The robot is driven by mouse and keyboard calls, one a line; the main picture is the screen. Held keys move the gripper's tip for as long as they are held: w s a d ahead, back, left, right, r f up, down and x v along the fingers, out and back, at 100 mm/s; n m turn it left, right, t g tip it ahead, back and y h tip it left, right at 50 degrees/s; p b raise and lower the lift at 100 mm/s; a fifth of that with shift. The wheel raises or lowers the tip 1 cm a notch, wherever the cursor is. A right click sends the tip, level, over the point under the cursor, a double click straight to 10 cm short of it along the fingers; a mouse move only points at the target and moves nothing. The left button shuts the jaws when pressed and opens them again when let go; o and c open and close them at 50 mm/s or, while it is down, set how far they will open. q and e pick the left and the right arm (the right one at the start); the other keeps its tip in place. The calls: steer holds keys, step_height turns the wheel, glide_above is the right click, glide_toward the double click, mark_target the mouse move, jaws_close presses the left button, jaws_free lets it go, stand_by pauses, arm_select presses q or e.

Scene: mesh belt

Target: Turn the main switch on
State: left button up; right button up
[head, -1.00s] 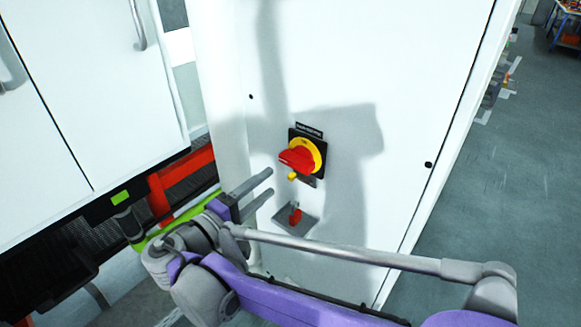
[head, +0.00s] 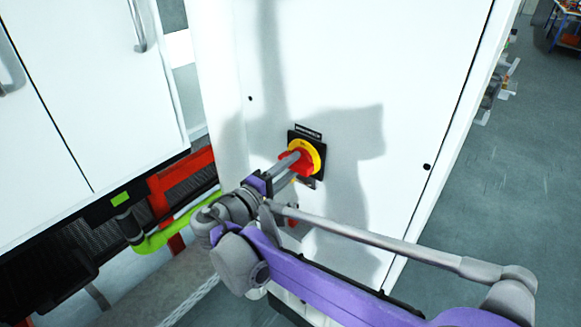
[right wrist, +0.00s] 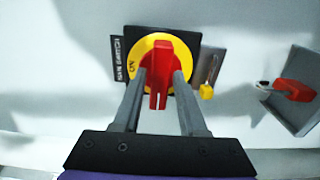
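The main switch shows in the head view as a yellow disc (head: 318,154) with a red handle (head: 304,165) on a black plate. In the right wrist view the handle (right wrist: 158,83) sits between the two fingers of my right gripper (right wrist: 161,78). The fingers are apart, with a visible gap to the narrow part of the handle. The letters "ON" show on the left of the yellow disc (right wrist: 132,70). In the head view my right gripper (head: 288,165) reaches the switch and partly covers the handle. My left gripper is out of view.
The switch is on a white cabinet panel (head: 390,70). Open floor (head: 510,190) lies right of the cabinet.

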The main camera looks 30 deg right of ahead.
jaws_close()
arm_select(q)
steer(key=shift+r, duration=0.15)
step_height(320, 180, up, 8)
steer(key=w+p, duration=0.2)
steer(key=p, duration=0.5)
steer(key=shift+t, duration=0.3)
arm_select(e)
steer(key=shift+m, duration=8.9)
steer(key=shift+o, duration=1.7)
jaws_free()
